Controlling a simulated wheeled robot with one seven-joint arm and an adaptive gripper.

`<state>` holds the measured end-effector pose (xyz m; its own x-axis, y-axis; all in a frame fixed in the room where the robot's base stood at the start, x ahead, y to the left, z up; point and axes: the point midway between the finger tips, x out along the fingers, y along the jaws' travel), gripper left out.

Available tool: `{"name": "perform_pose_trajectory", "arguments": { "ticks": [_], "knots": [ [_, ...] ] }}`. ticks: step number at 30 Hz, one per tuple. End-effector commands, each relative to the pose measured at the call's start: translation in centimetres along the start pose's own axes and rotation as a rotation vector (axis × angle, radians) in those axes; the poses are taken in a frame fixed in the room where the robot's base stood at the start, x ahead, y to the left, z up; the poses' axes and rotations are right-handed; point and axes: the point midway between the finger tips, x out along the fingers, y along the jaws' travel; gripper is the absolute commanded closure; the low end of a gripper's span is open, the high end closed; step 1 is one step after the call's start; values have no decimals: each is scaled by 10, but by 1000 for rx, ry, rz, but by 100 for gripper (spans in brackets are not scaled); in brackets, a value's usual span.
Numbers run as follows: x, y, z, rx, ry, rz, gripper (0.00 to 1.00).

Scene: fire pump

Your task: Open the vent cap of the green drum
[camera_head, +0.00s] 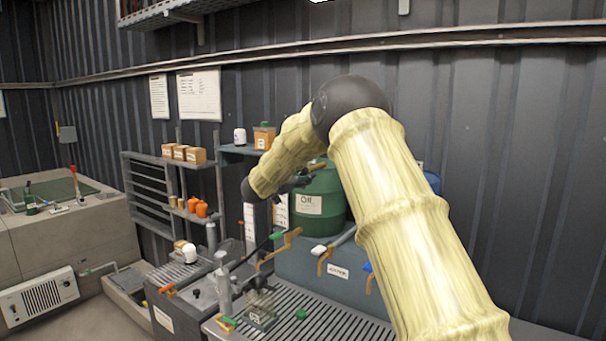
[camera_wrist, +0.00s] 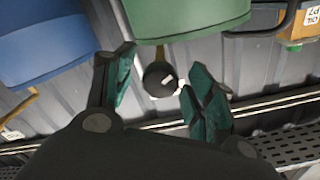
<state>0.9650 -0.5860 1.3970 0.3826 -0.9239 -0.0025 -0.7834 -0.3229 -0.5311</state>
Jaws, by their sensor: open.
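The green drum (camera_head: 322,205), with a white label, stands behind my bent arm in the head view, partly covered by it. Its green side and rim show at the top of the wrist view (camera_wrist: 185,18). A round black cap (camera_wrist: 160,79) with a white mark sits on a short tan stem at the drum's rim, and seems to be the vent cap. My gripper (camera_wrist: 160,88) is open, with its dark green fingers on either side of the cap. I see gaps between fingers and cap. In the head view I cannot make out the cap.
A blue drum (camera_wrist: 45,45) stands beside the green one. A blue-grey tank (camera_head: 337,272) with taps and levers is below, in front of it. A slatted grating (camera_head: 330,325) lies in the foreground. Shelves (camera_head: 150,185) with boxes and bottles stand left. The corrugated wall is close behind.

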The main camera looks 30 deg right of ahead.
Motion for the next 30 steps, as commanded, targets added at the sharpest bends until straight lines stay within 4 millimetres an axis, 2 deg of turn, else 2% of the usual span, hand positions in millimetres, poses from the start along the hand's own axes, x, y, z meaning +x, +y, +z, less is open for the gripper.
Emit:
{"name": "perform_pose_trajectory", "arguments": {
  "ticks": [9, 16, 21, 30],
  "knots": [
    [-57, -1, 0, -2, -1, -3, 45],
    [-92, 0, 1, -1, -1, -1, 45],
    [-104, 0, 1, 0, -1, -1, 45],
    [-108, 0, 1, 0, -1, 0, 45]
  ]
}}
